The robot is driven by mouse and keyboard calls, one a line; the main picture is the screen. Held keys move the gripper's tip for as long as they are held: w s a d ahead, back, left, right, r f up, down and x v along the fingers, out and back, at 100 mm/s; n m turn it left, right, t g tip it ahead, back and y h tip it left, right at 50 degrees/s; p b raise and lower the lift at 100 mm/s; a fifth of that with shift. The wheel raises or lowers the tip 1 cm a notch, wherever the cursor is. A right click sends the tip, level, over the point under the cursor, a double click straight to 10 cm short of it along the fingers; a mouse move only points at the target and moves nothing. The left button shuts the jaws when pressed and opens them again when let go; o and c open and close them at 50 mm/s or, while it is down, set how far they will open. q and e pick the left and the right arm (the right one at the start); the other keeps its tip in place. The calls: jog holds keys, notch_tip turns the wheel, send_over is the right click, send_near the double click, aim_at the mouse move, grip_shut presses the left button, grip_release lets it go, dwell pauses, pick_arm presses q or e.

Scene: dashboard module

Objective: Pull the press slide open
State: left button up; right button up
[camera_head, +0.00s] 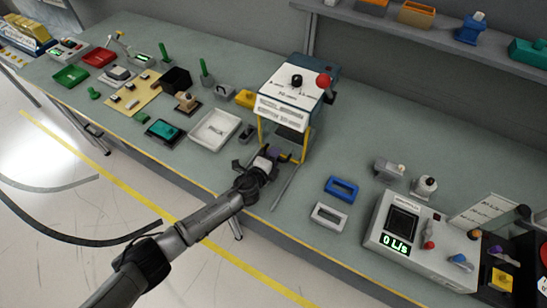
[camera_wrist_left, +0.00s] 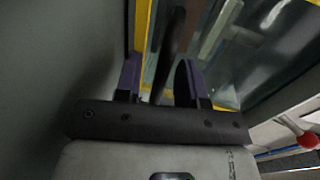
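The press (camera_head: 290,95) is a white-topped box with a red knob and yellow frame edges, standing on the bench in the head view. Its slide lies low in the front opening, largely hidden by my left gripper (camera_head: 276,156), which is at that opening. In the left wrist view the two purple fingers of my left gripper (camera_wrist_left: 158,82) are apart. A dark upright bar (camera_wrist_left: 172,45), seemingly the slide's handle, shows between them, with gaps visible on both sides. A yellow frame edge (camera_wrist_left: 142,25) is just beyond the fingers. My right gripper is not in view.
A white tray (camera_head: 213,131) stands left of the press. A blue frame (camera_head: 341,188) and a white frame (camera_head: 328,217) lie to the right, before a control box (camera_head: 425,238) with a green display. A thin grey rail (camera_head: 285,186) lies close beside my gripper, near the bench's front edge.

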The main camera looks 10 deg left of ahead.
pick_arm(q)
jog(key=shift+c, duration=0.2)
grip_shut()
dwell(0.4)
